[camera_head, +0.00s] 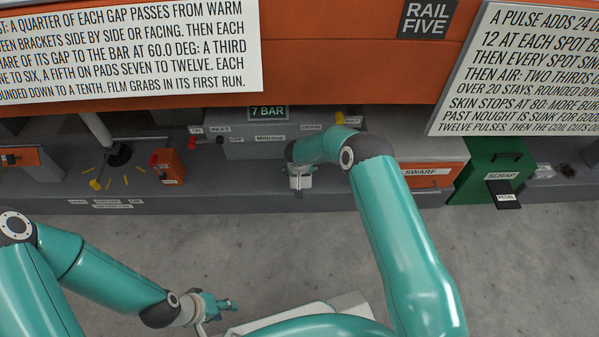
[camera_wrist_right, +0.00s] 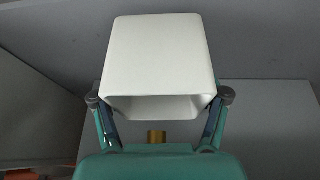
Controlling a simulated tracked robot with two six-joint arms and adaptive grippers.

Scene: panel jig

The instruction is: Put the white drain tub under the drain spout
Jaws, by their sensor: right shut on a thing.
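The white drain tub (camera_wrist_right: 160,55) fills the upper middle of the right wrist view, with an open side facing the camera. My right gripper (camera_wrist_right: 159,97) is shut on it, one finger at each side. A short brass-coloured stub (camera_wrist_right: 157,136) shows below the tub, between the fingers; it may be the drain spout. In the head view my right arm reaches to the low grey ledge, and a small white shape at its end is mostly hidden by the wrist. My left gripper (camera_head: 217,306) hangs over the floor at lower left, away from the tub; its jaws are too small to read.
A grey unit (camera_head: 262,146) labelled with a 7 BAR display stands behind the right wrist. An orange SWARF drawer (camera_head: 428,176) and green SCRAP bin (camera_head: 487,170) lie to the right. An orange box (camera_head: 170,167) stands left. The grey floor (camera_head: 270,245) in front is clear.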

